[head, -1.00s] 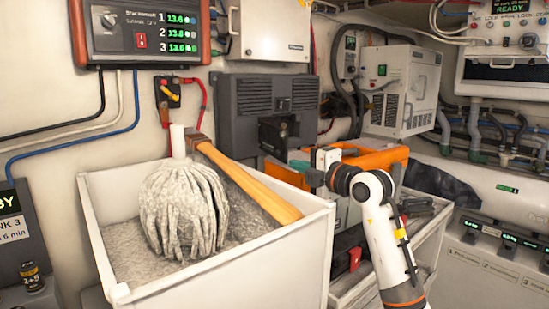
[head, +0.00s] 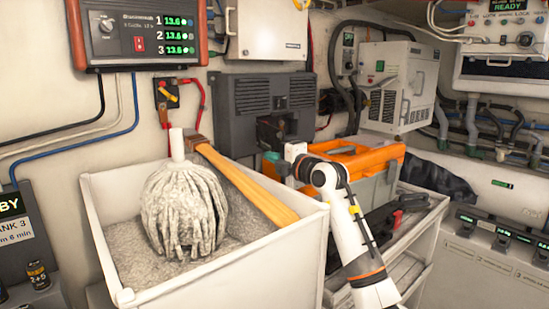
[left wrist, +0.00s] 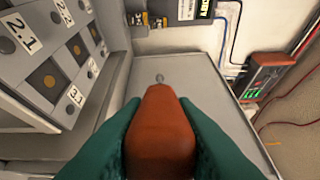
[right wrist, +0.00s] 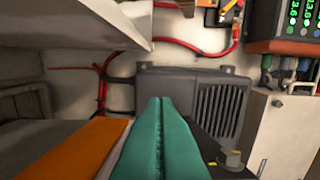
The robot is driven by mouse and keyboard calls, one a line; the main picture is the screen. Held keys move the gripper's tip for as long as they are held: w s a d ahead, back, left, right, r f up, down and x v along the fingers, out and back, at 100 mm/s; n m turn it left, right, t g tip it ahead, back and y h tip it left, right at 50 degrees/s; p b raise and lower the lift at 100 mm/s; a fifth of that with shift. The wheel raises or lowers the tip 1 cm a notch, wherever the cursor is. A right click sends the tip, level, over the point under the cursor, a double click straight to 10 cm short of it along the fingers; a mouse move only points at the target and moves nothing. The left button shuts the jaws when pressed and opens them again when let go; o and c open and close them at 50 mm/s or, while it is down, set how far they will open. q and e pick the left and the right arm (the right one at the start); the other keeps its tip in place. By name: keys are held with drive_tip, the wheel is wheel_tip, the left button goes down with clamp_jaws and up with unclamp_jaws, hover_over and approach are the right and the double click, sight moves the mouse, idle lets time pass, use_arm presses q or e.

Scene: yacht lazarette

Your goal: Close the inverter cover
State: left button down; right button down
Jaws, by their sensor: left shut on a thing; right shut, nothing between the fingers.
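The inverter looks to be the dark grey vented box (head: 262,98) on the back wall. It also shows in the right wrist view (right wrist: 196,88). A dark panel with a small knob (right wrist: 232,158) stands out from it, which looks like its cover, ajar. My right gripper (head: 275,160) is shut and empty, just in front of the box's lower right. Its teal fingers also show in the right wrist view (right wrist: 160,102). My left gripper (left wrist: 155,125) is shut on a red-brown handle (left wrist: 160,128). It is outside the head view.
A white bin (head: 210,278) with a mop head (head: 185,210) and a wooden-handled tool (head: 250,185) stands left of my right arm. An orange-topped toolbox (head: 365,160) sits beside my right gripper. A white cabinet (head: 398,85) hangs on the right wall.

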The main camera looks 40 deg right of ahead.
use_arm(q)
drive_tip(key=shift+r+p, duration=0.65)
use_arm(e)
drive_tip(key=d, duration=0.2)
drive_tip(key=s+d, duration=0.1)
drive_tip(key=d, duration=0.5)
drive_tip(key=shift+s+d, duration=0.15)
drive_tip(key=shift+d, duration=0.1)
use_arm(q)
drive_tip(key=shift+r, duration=0.3)
use_arm(e)
drive_tip(key=shift+d, duration=1.2)
drive_tip(key=shift+d, duration=0.1)
